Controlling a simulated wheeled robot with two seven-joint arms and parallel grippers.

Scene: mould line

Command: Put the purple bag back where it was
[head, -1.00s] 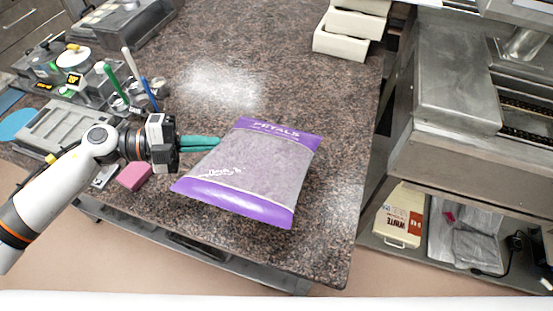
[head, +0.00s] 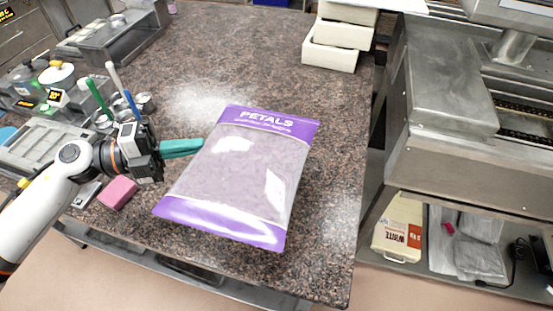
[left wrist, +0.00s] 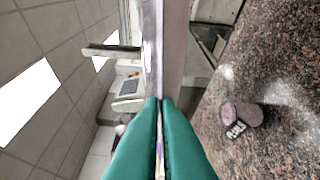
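The purple bag (head: 240,175), marked PETALS, has purple bands at both ends and a pale clear middle. It is held flat over the speckled counter, seemingly raised above it, though the gap beneath is hidden. My left gripper (head: 183,148) has its green fingers at the bag's left edge. In the left wrist view the fingers (left wrist: 160,140) are pressed together with a thin purple and white sliver between them. My right gripper is in neither view.
A pink block (head: 117,193) lies near the counter's front left. Pale stacked trays (head: 330,55) stand at the back right. A steel machine (head: 450,90) is at right, above a shelf with a white package (head: 398,230). The counter (head: 240,60) behind the bag is clear.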

